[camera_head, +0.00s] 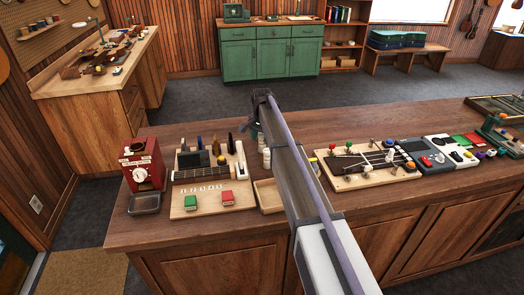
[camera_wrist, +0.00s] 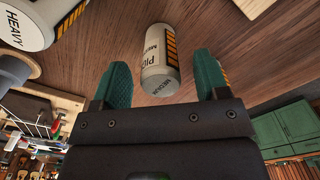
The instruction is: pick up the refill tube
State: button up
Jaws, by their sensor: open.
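Pale tubes with printed labels stand on the wooden counter. One, marked MEDIUM with orange and black stripes (camera_wrist: 158,62), shows in the wrist view beyond and between my fingertips. Another, marked HEAVY (camera_wrist: 28,24), is at the upper left. Striped packaging shows partly behind the right finger. Which one is the refill tube I cannot tell from the labels. My gripper (camera_wrist: 163,82) is open, its two teal fingers apart, with nothing clamped. In the head view, my gripper (camera_head: 256,128) is over the counter's far side, and a pale tube (camera_head: 266,158) stands just below it, partly beside my arm.
A red machine (camera_head: 144,165) and a wooden board with a fretboard and coloured blocks (camera_head: 190,205) are left of my arm. A small wooden tray (camera_head: 262,186) lies close by it. A wooden board with knobs (camera_head: 345,181) is on the right. Bare counter (camera_head: 225,238) shows in front.

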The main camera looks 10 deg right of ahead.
notch_tip(320, 180, down, 2)
jog(key=shift+f+b, duration=0.25)
jog(key=shift+b, duration=0.2)
jog(key=shift+r, duration=0.25)
jog(key=shift+c, duration=0.2)
jog(key=c, duration=1)
jog(key=shift+p, duration=0.3)
notch_tip(320, 180, up, 10)
jog(key=p, duration=1)
jog(key=shift+r, duration=0.2)
